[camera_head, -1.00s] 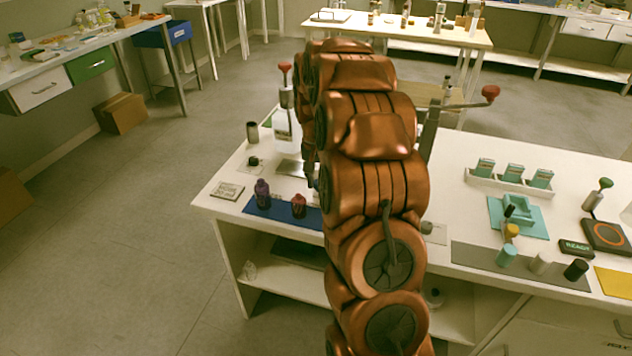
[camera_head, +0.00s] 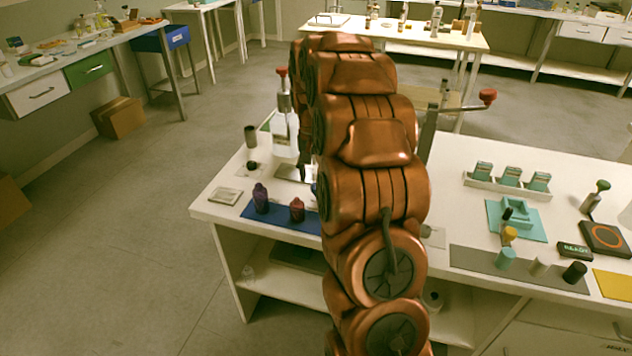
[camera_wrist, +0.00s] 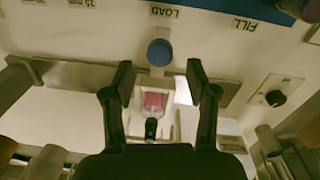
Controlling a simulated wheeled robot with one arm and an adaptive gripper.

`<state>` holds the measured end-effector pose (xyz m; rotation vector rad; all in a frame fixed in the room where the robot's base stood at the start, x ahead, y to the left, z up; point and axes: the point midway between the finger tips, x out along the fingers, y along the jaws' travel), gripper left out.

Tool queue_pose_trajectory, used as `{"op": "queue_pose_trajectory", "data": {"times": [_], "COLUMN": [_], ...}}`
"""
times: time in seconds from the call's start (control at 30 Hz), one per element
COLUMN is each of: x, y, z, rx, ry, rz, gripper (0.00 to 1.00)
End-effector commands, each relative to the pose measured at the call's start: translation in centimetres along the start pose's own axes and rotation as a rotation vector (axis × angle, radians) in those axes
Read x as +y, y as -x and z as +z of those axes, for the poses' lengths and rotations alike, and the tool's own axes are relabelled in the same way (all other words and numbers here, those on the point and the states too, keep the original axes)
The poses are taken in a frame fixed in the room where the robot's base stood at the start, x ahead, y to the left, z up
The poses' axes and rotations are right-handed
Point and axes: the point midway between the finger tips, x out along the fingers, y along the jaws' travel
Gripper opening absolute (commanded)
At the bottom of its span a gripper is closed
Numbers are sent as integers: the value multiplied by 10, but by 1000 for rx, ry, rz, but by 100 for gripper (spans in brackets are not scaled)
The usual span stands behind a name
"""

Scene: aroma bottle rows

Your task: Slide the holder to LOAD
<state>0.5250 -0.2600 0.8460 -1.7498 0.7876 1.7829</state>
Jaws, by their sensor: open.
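In the wrist view, a round blue knob (camera_wrist: 160,52) sits just beyond my fingertips, roughly centred between them. A clear holder-like part with a pink piece (camera_wrist: 154,101) shows between my fingers, below the knob in the picture. A grey metal rail (camera_wrist: 70,74) runs across behind the fingers. The label LOAD (camera_wrist: 166,12) appears upside down above the knob, and FILL (camera_wrist: 243,24) is to its right. My gripper (camera_wrist: 160,82) is open, with one finger on each side and nothing clamped. In the head view my arm hides most of the station.
A control dial (camera_wrist: 275,97) lies right of the rail. In the head view, a purple bottle (camera_head: 261,200) and a red bottle (camera_head: 297,210) stand on a blue mat (camera_head: 280,220).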

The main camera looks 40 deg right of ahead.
Motion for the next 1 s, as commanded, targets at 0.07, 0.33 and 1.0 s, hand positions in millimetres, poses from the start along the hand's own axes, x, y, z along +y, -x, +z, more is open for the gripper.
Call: {"op": "queue_pose_trajectory", "data": {"times": [0.07,0.33,1.0], "x": [0,0,0], "y": [18,63,84], "z": [-1,0,1], "rx": [3,0,-2], "ry": [0,0,1], "rz": [-1,0,0], "gripper": [58,58,58]}}
